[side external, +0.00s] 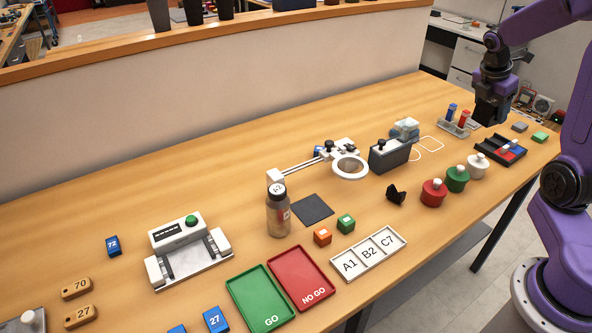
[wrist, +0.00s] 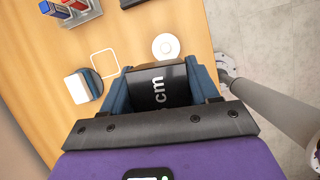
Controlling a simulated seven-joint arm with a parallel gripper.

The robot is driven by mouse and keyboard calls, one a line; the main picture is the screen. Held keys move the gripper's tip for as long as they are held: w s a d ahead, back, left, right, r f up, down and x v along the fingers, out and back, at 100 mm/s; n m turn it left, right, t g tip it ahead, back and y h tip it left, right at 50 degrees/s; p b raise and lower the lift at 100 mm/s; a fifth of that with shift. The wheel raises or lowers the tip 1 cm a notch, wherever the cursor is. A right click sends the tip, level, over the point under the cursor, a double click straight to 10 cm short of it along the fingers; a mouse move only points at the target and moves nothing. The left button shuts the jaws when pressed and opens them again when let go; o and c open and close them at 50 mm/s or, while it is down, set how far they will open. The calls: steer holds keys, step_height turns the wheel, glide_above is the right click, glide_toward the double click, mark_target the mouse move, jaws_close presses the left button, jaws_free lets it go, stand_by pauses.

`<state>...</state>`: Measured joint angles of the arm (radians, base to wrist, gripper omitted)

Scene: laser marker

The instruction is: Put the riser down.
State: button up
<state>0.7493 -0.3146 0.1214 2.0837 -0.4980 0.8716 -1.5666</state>
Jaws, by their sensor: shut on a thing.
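The riser (wrist: 163,86) is a dark block with white "cm" lettering on its face. In the wrist view my gripper (wrist: 163,92) has its two blue-grey fingers on either side of it, shut on it. In the side external view my gripper (side external: 489,112) hangs above the far right part of the table, and the dark riser is hard to tell apart from it there.
A white square outline (side external: 431,143) on the table also shows in the wrist view (wrist: 105,63). Nearby stand a rack with blue and red pieces (side external: 453,124), a dark tray (side external: 489,155), and red, green and white (side external: 477,167) knobbed pieces. The table edge (wrist: 211,50) is close.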

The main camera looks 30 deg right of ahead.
steer(key=w+a+n+t+y, duration=0.1)
steer(key=w+a+n+t, duration=0.1)
steer(key=w+a+n, duration=0.45)
steer(key=w+a+n+t, duration=0.2)
steer(key=w+a+n, duration=0.2)
steer(key=w+a, duration=0.55)
steer(key=w+a+n+t+y, duration=0.15)
steer(key=a+n+y, duration=0.5)
steer(key=a, duration=1.85)
steer(key=w+f+h, duration=0.1)
steer(key=w+f, duration=0.3)
steer(key=w+a+f+n+h, duration=0.1)
steer(key=w+f, duration=0.3)
steer(key=f, duration=0.1)
steer(key=w+a+f+n+h, duration=0.1)
steer(key=w+f, duration=0.4)
steer(key=shift+w+a+f, duration=0.1)
steer(key=shift+a+f, duration=0.1)
steer(key=shift+a, duration=0.05)
steer(key=shift+w+f, duration=0.2)
steer(key=shift+f, duration=0.1)
steer(key=shift+w+f, duration=0.1)
steer(key=shift+f, duration=1.5)
steer(key=shift+f, duration=0.15)
